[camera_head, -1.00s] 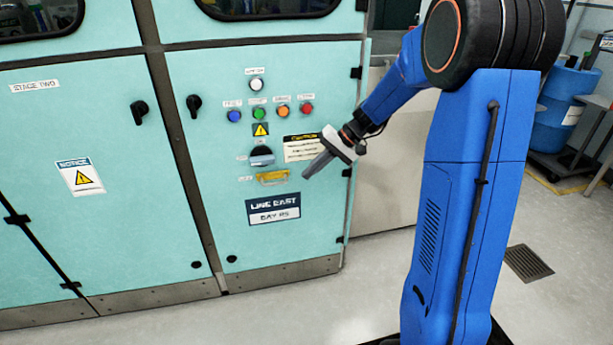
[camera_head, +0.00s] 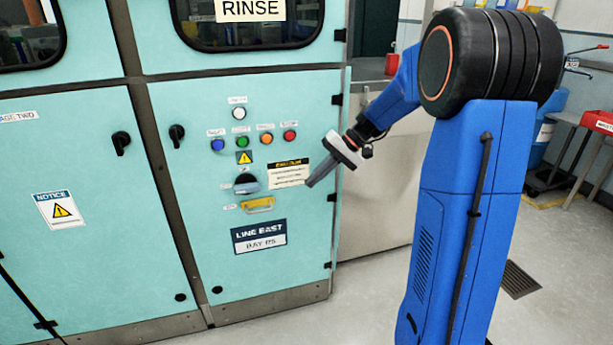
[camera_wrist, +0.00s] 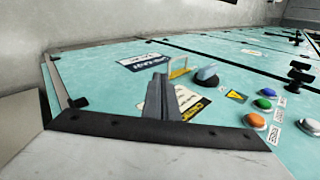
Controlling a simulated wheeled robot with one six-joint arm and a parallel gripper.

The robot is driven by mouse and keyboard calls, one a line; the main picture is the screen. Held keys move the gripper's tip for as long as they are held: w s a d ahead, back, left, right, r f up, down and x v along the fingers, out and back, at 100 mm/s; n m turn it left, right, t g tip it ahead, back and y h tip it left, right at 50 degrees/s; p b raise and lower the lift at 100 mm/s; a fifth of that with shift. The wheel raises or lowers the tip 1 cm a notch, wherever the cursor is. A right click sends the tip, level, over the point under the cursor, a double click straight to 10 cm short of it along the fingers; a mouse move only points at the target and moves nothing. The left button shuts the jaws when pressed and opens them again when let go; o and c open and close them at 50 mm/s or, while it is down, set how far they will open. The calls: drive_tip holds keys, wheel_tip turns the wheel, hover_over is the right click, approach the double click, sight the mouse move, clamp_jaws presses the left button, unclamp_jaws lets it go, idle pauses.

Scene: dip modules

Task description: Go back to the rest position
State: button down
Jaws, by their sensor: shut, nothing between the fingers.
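My gripper (camera_head: 312,182) is shut and empty, in front of the right edge of the teal cabinet (camera_head: 200,250) in the head view. It points down and left, beside the caution label (camera_head: 289,173). In the wrist view my gripper (camera_wrist: 160,80) shows its closed fingers over the caution label (camera_wrist: 190,101). I cannot tell the exact gap to the panel. The dark rotary switch (camera_head: 246,184) and the yellow handle (camera_head: 258,205) lie left of my gripper in the head view.
White, blue, green, orange and red buttons (camera_head: 289,135) sit above the switch. A red cart (camera_head: 601,124) and a blue drum (camera_head: 541,140) stand at the right. Grey floor (camera_head: 370,300) is open in front of the cabinet. A drain grate (camera_head: 519,279) lies at the right.

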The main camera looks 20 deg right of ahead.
drive_tip(key=s+a+r+n+h, duration=0.1)
drive_tip(key=s+a+r+h, duration=0.15)
drive_tip(key=s, duration=0.65)
drive_tip(key=s+a+r+h, duration=0.1)
drive_tip(key=s+a+h, duration=0.15)
drive_tip(key=s, duration=0.55)
drive_tip(key=s+f+t+h, duration=0.1)
drive_tip(key=s, duration=0.8)
drive_tip(key=s+d+f+n+t+h, duration=0.1)
drive_tip(key=s+f+h, duration=0.1)
drive_tip(key=s, duration=0.7)
drive_tip(key=shift+d+n+t+h, duration=0.25)
drive_tip(key=shift+n+t+h, duration=0.05)
drive_tip(key=shift+t, duration=0.1)
